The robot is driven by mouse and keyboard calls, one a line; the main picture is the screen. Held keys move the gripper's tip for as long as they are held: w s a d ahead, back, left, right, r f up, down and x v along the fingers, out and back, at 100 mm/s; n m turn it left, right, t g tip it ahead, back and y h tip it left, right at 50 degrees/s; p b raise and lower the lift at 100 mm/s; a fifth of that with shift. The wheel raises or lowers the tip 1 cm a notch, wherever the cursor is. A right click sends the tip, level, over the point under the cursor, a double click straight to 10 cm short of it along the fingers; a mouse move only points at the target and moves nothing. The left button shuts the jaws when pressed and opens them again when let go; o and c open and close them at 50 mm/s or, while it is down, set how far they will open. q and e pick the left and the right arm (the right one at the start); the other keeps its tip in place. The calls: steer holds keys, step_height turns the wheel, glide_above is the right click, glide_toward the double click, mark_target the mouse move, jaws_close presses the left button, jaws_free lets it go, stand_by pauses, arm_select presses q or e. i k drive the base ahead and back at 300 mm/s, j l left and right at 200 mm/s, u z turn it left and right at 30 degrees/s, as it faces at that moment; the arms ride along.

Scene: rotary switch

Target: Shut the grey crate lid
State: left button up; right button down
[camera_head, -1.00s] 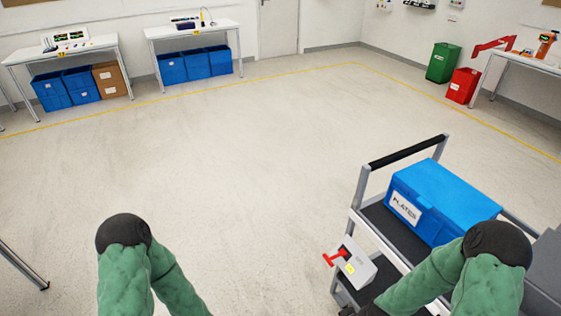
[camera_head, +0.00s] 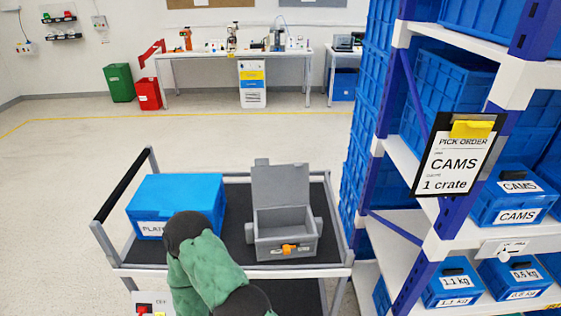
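The grey crate (camera_head: 285,245) stands on the right part of the cart's top shelf. Its grey lid (camera_head: 281,186) is open and stands up at the crate's far edge. The crate is open at the top, and its inside looks empty. An orange latch (camera_head: 290,249) is on its front wall. One of my green-sleeved arms shows at the bottom, left of the crate and apart from it in the picture. Neither gripper is in view.
A blue box (camera_head: 190,188) stands left of the crate on the cart (camera_head: 235,271). A rack (camera_head: 432,246) with blue crates stands close on the right, with a pick order sign (camera_head: 455,160) on it. A box with a red part (camera_head: 143,309) is at the cart's front. Open floor lies left.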

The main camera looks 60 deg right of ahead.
mark_target(288, 183)
steer(key=z, duration=2.2)
